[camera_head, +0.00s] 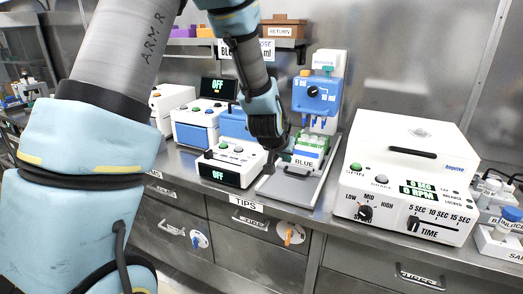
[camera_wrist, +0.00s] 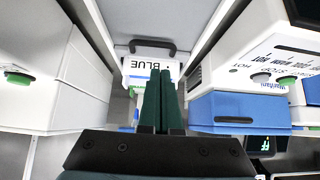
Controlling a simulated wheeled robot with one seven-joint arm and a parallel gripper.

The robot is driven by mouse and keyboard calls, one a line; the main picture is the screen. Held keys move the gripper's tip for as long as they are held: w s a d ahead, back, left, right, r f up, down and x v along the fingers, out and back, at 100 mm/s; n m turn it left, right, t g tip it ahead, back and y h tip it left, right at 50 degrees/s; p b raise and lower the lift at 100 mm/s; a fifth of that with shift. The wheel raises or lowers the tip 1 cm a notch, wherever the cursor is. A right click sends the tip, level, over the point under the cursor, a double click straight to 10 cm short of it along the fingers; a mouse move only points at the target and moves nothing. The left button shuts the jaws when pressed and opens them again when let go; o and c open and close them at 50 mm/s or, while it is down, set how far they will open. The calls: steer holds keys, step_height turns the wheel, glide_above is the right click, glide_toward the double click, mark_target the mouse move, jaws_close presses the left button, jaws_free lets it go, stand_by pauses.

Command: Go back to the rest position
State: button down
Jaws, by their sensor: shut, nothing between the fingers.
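My gripper (camera_head: 285,158) hangs over the left side of the pipetting station, beside the rack. In the wrist view its two dark green fingers (camera_wrist: 160,100) are pressed together with nothing between them. My arm reaches in from the left and top of the head view. The green and white rack labelled BLUE (camera_head: 309,150) sits on the station's tray under the blue dispenser head (camera_head: 318,95). The wrist view shows the BLUE label (camera_wrist: 149,72) upside down beyond the fingertips. I cannot tell whether the gripper touches the rack.
A white centrifuge (camera_head: 400,160) stands close on the right. Machines with a blue block (camera_head: 238,124) and a small display box (camera_head: 228,165) stand on the left. Bottles (camera_head: 490,190) are at the far right. A shelf with bins (camera_head: 284,27) is behind. Drawers run below the bench.

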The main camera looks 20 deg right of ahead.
steer(key=s+a+r+n+g+y, duration=0.2)
steer(key=a+n+y, duration=0.2)
steer(key=a, duration=1.8)
steer(key=s+a+r+n+g+y, duration=0.1)
steer(key=s+a+n+g, duration=0.1)
steer(key=s+a, duration=0.7)
steer(key=a+n, duration=0.1)
steer(key=a, duration=0.3)
steer(key=shift+s+r+g+y, duration=0.15)
steer(key=shift+s+g+y, duration=0.15)
steer(key=shift+g, duration=0.1)
